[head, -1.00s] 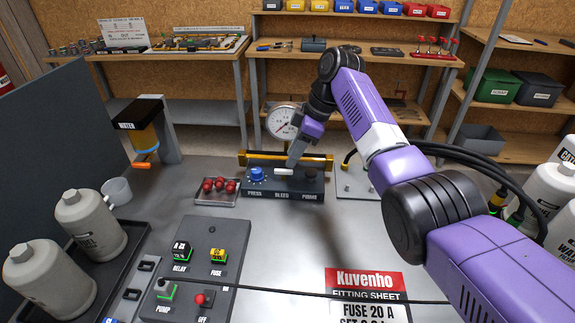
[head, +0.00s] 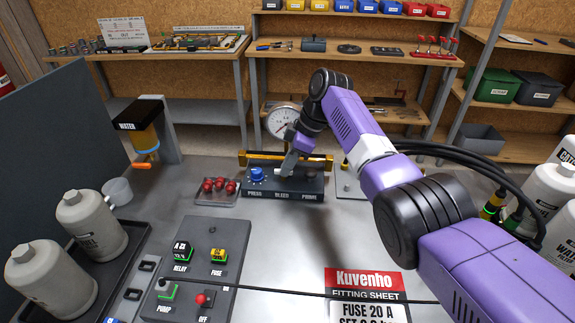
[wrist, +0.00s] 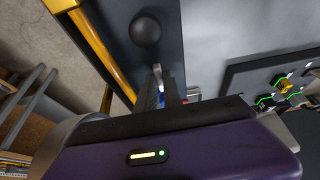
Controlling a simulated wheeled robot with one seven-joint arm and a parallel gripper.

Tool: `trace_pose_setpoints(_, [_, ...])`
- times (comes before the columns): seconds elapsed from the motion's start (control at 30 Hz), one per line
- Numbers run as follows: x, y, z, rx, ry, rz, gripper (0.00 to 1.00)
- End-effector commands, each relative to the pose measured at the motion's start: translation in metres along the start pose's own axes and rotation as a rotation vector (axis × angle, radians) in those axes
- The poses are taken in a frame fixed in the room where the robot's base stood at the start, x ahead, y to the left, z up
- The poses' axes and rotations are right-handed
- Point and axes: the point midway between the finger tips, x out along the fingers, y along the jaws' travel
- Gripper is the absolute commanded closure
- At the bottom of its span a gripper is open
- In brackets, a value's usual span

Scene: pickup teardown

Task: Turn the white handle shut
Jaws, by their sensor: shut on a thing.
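The white handle (wrist: 157,74) stands at the BLEED label on the dark valve block (head: 307,188). Its end shows at the gripper's fingers in the wrist view, and most of it is hidden in the head view. My gripper (head: 287,168) reaches down over the middle of the block and is shut on the white handle. The fingers are partly hidden by the gripper's own body in the wrist view.
A blue knob (head: 257,175) sits left of the handle and a black knob (wrist: 145,30) on its other side. A yellow pipe (head: 315,162) runs behind the block. A gauge (head: 281,121) stands behind. A tray of red balls (head: 217,191) lies left.

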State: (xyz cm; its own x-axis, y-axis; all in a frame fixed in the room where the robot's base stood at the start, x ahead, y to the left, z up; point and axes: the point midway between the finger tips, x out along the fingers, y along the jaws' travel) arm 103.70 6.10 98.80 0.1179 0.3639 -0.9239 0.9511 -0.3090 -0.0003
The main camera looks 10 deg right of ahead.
Motion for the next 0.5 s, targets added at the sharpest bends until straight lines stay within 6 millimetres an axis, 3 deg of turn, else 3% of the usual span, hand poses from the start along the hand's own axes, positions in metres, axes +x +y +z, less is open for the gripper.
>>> trace_pose_setpoints(0.5, [-0.0046,-0.0030,-0.0022,0.148,0.000,0.061,1.00])
